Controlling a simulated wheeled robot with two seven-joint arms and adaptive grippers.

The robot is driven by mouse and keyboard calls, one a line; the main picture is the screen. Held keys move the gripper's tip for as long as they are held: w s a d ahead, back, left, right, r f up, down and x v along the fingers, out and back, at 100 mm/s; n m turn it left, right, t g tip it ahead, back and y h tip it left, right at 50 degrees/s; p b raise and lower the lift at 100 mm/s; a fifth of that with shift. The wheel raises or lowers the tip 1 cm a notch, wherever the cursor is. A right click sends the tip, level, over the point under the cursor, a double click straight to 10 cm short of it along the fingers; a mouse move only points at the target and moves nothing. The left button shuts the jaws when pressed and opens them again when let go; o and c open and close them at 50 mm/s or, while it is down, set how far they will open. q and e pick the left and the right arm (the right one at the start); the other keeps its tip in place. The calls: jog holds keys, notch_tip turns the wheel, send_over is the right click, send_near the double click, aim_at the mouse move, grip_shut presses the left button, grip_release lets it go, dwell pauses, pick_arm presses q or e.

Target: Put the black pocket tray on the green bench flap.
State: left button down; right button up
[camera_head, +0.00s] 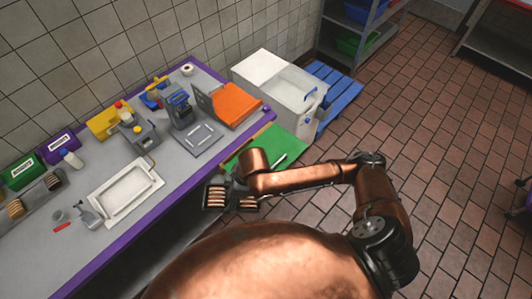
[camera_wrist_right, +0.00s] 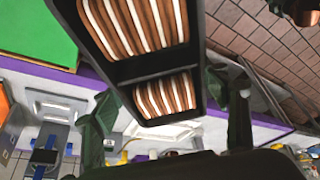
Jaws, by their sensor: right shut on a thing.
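The black pocket tray (camera_wrist_right: 138,68) holds rows of brown-and-cream sandwiches in two pockets. In the head view the tray (camera_head: 213,207) hangs in the air just off the bench's purple front edge, below and left of the green bench flap. My right gripper (camera_head: 233,191) is shut on it, with dark fingers on either side in the wrist view. The green bench flap (camera_head: 283,143) is at the bench's right end, partly hidden by my right arm; a pale slim thing lies on it. The flap also shows in the wrist view (camera_wrist_right: 32,32). My left gripper is not in view.
The grey bench (camera_head: 171,200) carries a white tray (camera_head: 125,190), a grey plate fixture (camera_head: 199,138), an orange panel (camera_head: 238,104) and several bins. A white chest (camera_head: 290,91) and a blue pallet (camera_head: 340,88) stand beyond the flap. Tiled floor is free to the right.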

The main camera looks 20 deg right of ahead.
jog(key=shift+s+a, duration=0.1)
jog(key=w+d+f, duration=0.2)
jog(key=d+f, duration=0.1)
jog(key=w+d+f+p, duration=0.1)
jog(key=w+d+f, duration=0.1)
jog(key=d, duration=0.2)
jog(key=w+d+f+p, duration=0.1)
jog(key=w+d+f, duration=0.1)
jog(key=d+f, duration=0.1)
jog(key=shift+d+f, duration=0.3)
jog(key=shift+d, duration=0.2)
jog(key=f, duration=0.2)
jog(key=d+f+p, duration=0.1)
jog(key=f, duration=0.1)
jog(key=shift+w, duration=0.25)
jog(key=shift+f, duration=0.2)
jog(key=o, duration=1.1)
jog(key=shift+f, duration=0.1)
